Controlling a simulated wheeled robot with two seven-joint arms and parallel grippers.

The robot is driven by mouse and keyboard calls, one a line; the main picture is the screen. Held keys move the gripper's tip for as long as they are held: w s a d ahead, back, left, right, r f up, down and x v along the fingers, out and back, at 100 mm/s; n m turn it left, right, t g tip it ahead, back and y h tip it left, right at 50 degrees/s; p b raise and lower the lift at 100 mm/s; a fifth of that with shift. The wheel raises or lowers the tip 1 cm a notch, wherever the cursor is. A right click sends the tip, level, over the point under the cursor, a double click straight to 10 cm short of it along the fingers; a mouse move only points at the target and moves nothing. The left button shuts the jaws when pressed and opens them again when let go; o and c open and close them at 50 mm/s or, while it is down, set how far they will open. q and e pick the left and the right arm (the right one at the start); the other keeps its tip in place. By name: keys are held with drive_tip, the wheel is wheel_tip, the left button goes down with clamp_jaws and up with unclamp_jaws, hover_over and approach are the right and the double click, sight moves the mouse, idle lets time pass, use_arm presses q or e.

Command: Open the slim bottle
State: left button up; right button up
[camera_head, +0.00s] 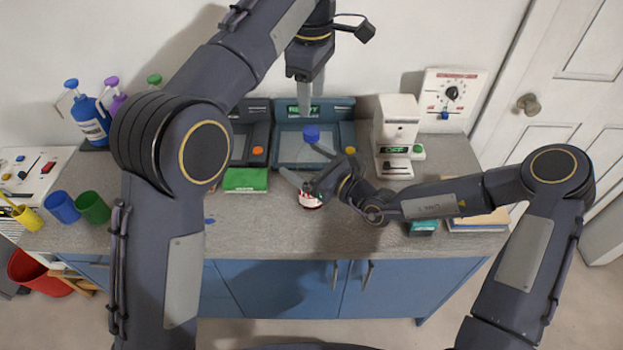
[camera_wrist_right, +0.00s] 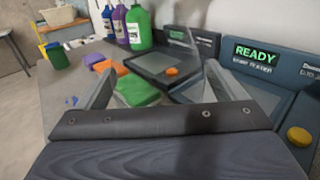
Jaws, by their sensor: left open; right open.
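A round blue cap (camera_head: 312,133) shows in the head view just below my left gripper (camera_head: 305,100), whose fingers point down. I cannot tell whether the cap sits on the slim bottle. A small red-and-white thing (camera_head: 310,201) shows on the counter under my right gripper (camera_head: 309,167). It is mostly hidden, and I cannot tell whether it is part of the bottle. My right gripper's fingers point left and are spread. In the right wrist view nothing is held between its fingers (camera_wrist_right: 160,85). My left gripper looks open and empty.
Grey devices, one reading READY (camera_wrist_right: 257,53), stand against the wall behind my grippers. A green block (camera_head: 245,180) lies left on the grey counter (camera_head: 260,225). A white machine (camera_head: 397,125) stands right. Blue and green cups and several bottles are far left. The front counter is mostly clear.

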sight(311, 130)
drive_tip(key=c, duration=1.6)
drive_tip(key=shift+c, duration=1.2)
use_arm(q)
drive_tip(key=shift+m, duration=0.6)
use_arm(e)
drive_tip(key=shift+c, duration=0.6)
use_arm(q)
drive_tip(key=m, duration=2)
drive_tip(key=shift+m, duration=0.3)
drive_tip(key=m, duration=0.4)
drive_tip(key=shift+m, duration=0.4)
drive_tip(key=m, duration=2.2)
drive_tip(key=shift+m, duration=0.3)
drive_tip(key=shift+f, duration=4)
